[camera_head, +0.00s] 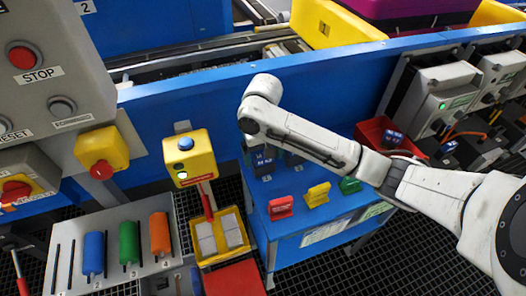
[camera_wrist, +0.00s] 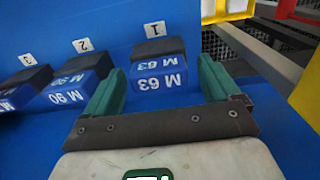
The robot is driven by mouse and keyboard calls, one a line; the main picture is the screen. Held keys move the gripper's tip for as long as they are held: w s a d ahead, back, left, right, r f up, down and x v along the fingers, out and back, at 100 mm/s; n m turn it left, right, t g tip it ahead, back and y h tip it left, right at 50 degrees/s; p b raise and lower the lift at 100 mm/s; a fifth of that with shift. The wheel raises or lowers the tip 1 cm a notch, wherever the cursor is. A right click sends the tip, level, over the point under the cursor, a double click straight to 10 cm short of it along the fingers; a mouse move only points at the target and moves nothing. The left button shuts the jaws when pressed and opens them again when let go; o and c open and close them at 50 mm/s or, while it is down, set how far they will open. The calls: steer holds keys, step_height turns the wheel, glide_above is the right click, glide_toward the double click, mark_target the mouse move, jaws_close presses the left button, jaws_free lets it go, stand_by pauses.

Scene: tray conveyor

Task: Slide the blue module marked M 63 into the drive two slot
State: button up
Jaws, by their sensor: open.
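The blue module marked M 63 (camera_wrist: 158,82) has a dark top and stands at the place labelled 1 on a blue surface, its marking upside down in the wrist view. My gripper (camera_wrist: 161,68) is open, with one green finger on each side of this module and small gaps visible. In the head view my arm reaches over the blue cart (camera_head: 300,235), where a dark blue module (camera_head: 263,160) shows beside the arm; my fingers are hidden there. Grey drive units (camera_head: 440,90) stand at the right; I cannot tell which is drive two.
A module marked M 90 (camera_wrist: 68,92) stands at place 2, and another module (camera_wrist: 28,85) at place 3. Red, yellow and green clips (camera_head: 317,195) stand on the cart's front. A red bin (camera_head: 372,132) holds blue pieces. A yellow post box (camera_head: 188,157) stands left of the cart.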

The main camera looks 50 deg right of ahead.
steer(key=c, duration=1.1)
steer(key=shift+r+p, duration=2.75)
steer(key=shift+p, duration=0.05)
steer(key=shift+r+p, duration=1.9)
steer(key=shift+p, duration=0.15)
